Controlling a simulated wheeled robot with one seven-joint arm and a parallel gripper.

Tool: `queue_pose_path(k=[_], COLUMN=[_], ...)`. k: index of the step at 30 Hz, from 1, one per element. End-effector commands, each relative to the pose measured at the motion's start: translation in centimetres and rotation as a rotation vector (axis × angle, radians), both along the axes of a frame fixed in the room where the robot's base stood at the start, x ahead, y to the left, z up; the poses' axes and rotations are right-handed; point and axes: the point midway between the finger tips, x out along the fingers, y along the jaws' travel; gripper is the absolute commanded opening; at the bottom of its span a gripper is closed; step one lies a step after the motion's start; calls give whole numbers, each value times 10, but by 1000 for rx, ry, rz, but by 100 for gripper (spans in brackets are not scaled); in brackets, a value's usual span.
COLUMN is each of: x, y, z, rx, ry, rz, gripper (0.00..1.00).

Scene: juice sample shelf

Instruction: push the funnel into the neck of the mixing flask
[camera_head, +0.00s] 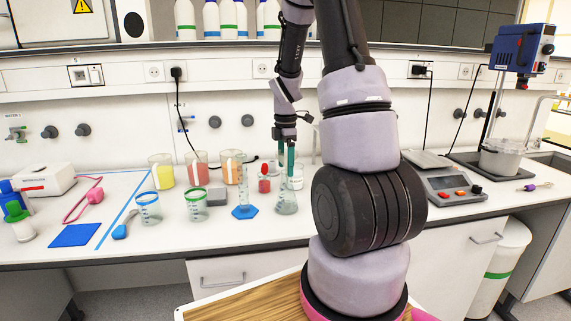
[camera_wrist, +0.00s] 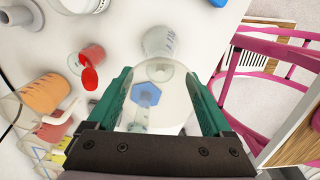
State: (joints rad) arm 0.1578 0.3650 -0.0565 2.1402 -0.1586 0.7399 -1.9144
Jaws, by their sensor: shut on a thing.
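The mixing flask (camera_head: 286,203) is clear glass and stands upright on the bench, below my gripper (camera_head: 286,165). In the wrist view the flask (camera_wrist: 158,42) lies just beyond the fingertips. My gripper's green fingers (camera_wrist: 160,82) are shut on a clear funnel, whose faint round outline shows between them. The funnel (camera_wrist: 162,70) is nearly see-through, and it is over or at the flask's neck. I cannot tell whether its stem is inside the neck.
A measuring cylinder with a blue base (camera_head: 245,211) stands left of the flask. A red item (camera_head: 264,183) and an orange-filled beaker (camera_head: 232,166) are behind. More beakers and a blue mat (camera_head: 74,235) lie left. A scale (camera_head: 455,186) is at right.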

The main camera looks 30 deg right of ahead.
Motion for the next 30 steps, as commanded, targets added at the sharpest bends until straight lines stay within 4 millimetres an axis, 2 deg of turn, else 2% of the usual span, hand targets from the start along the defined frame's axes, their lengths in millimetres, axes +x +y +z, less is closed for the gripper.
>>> queue_pose_path(k=[29, 30], x=[0, 0], y=[1, 1], z=[-17, -17], rx=[0, 0], ry=[0, 0], rz=[2, 2], gripper=[31, 92])
